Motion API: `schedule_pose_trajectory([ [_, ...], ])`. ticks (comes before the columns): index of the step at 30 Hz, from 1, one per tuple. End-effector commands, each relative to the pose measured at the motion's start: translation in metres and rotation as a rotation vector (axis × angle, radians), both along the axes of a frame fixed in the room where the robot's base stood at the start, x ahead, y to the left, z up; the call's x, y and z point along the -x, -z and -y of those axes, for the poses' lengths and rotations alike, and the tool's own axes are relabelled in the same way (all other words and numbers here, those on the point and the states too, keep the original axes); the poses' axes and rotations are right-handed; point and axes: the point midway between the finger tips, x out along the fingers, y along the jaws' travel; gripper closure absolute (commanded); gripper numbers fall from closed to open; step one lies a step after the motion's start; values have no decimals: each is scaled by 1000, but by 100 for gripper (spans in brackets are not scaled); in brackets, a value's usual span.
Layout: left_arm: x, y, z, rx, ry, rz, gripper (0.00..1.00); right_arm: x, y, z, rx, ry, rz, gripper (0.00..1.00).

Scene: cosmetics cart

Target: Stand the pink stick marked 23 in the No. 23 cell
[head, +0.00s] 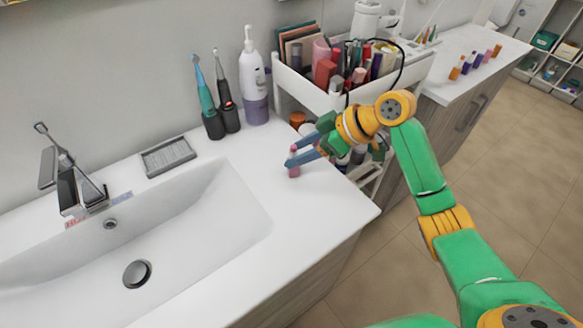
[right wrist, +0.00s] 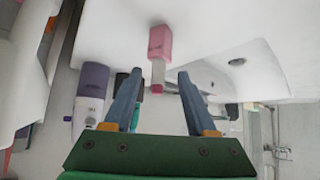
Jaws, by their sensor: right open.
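A pink stick (head: 293,168) stands upright on the white counter between the basin and the cart. In the right wrist view the pink stick (right wrist: 160,42) shows a pink base, a pale middle and a darker pink tip; no number is readable. My right gripper (head: 292,155) is open at the stick, its blue fingers level with the upper part. In the right wrist view the stick's tip lies between the fingertips of the gripper (right wrist: 159,78), with a gap on both sides. The No. 23 cell cannot be made out. My left gripper is not in view.
A white cart (head: 310,91) packed with cosmetics stands behind my right forearm. A soap bottle (head: 254,85), two electric toothbrushes (head: 207,100) and a soap dish (head: 168,156) line the wall. The basin (head: 190,225) is left. Several small sticks (head: 468,63) stand on the far counter.

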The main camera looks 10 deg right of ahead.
Motion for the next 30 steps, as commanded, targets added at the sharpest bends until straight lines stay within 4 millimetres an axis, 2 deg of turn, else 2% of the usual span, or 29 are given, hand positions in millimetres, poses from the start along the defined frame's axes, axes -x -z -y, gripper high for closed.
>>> schedule_pose_trajectory([
  [3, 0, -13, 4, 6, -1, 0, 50, -8, 11, -16, -3, -1, -5, 43],
  [6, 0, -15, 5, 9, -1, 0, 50, -16, 26, -27, -4, 0, -4, 43],
  [9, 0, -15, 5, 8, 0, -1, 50, -20, 34, -33, -1, -1, -2, 43],
  [15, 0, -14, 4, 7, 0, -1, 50, -20, 35, -32, 0, 1, 0, 43],
  [21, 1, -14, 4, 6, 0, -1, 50, -20, 35, -32, 0, 1, 0, 97],
  [22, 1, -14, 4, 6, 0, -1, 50, -20, 35, -32, 0, 1, 0, 100],
  [30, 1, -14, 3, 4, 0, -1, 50, -20, 35, -32, 0, 1, -1, 100],
])
